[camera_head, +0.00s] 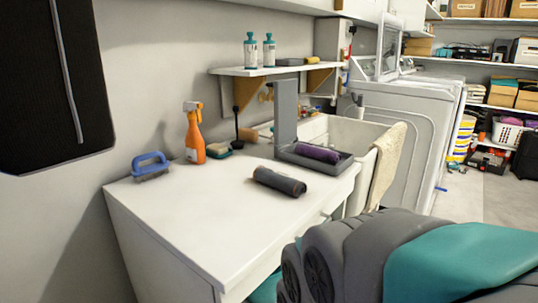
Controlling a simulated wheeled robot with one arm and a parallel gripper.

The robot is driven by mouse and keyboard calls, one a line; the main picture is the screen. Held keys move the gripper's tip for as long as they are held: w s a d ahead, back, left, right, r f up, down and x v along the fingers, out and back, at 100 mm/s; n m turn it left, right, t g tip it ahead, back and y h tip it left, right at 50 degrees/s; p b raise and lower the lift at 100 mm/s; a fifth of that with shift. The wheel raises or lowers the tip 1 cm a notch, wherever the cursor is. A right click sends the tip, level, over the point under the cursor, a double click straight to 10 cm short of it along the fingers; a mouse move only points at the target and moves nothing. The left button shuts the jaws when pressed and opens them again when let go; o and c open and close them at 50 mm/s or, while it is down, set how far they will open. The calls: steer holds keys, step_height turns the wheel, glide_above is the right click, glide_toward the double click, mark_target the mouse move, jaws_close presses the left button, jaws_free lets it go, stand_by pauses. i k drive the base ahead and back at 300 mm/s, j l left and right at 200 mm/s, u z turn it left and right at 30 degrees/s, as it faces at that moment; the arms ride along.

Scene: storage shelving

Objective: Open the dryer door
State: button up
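A white laundry machine (390,135) stands beyond the sink at the right, with its broad side panel facing me. An upright white frame-like part (390,48) rises at its back; I cannot tell if it is a raised lid. More white machine surface (430,90) shows behind. I cannot tell which machine is the dryer, and no front dryer door can be made out from here. My gripper is not in view. A grey and teal form at the lower right looks like part of my own arm.
A white cabinet (180,205) stands close by, with an orange spray bottle (194,135), a blue brush (151,167) and a dark roll (278,181) on it. The sink (350,132) has a towel (386,165) over its edge. Clear floor (470,195) lies right of the machine.

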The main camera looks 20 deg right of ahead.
mark_target(464, 96)
steer(key=i+l+z, duration=0.15)
steer(key=l+z, duration=0.2)
steer(key=i+l+z, duration=0.2)
steer(key=l+z, duration=0.15)
steer(key=i+l+z, duration=1.1)
steer(key=i, duration=0.25)
steer(key=i+z, duration=0.4)
steer(key=i+u, duration=0.2)
steer(key=i, duration=0.3)
steer(key=i+l+u, duration=0.2)
steer(key=i, duration=0.35)
steer(key=i+l+u, duration=0.15)
steer(key=i, duration=0.35)
steer(key=i+l+u, duration=0.2)
steer(key=i+l, duration=0.15)
steer(key=i, duration=0.15)
